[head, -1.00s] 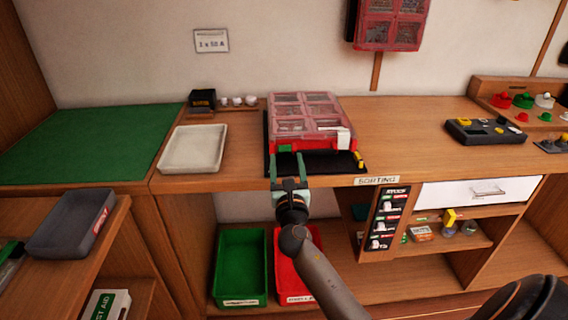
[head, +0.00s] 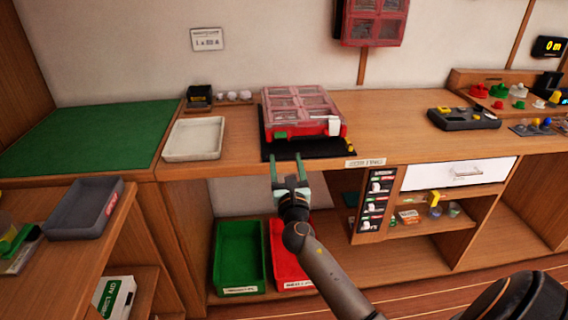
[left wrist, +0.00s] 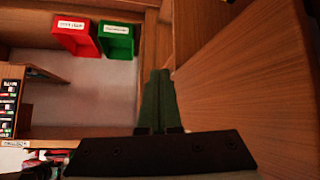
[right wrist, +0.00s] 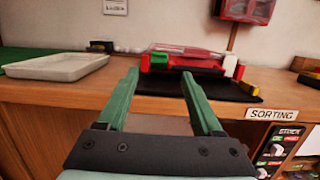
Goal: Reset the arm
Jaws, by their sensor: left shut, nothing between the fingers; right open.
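My right gripper (head: 290,172) is in front of the workbench edge in the head view, just below the black mat. Its two green fingers are spread and empty; in the right wrist view the open fingers (right wrist: 160,85) point at the bench. My left gripper shows only in the left wrist view (left wrist: 157,90), with its green fingers together and nothing between them. It is beside a wooden panel, with the bins beyond it. The red case with clear lid (head: 300,110) lies shut on the black mat (head: 310,150), apart from the right gripper.
A white tray (head: 194,139) and a green mat (head: 85,140) lie left on the bench. A green bin (head: 240,256) and red bin (head: 288,262) stand below. A grey tray (head: 85,208) is on the left shelf. A black device (head: 464,118) stands right; bench between is clear.

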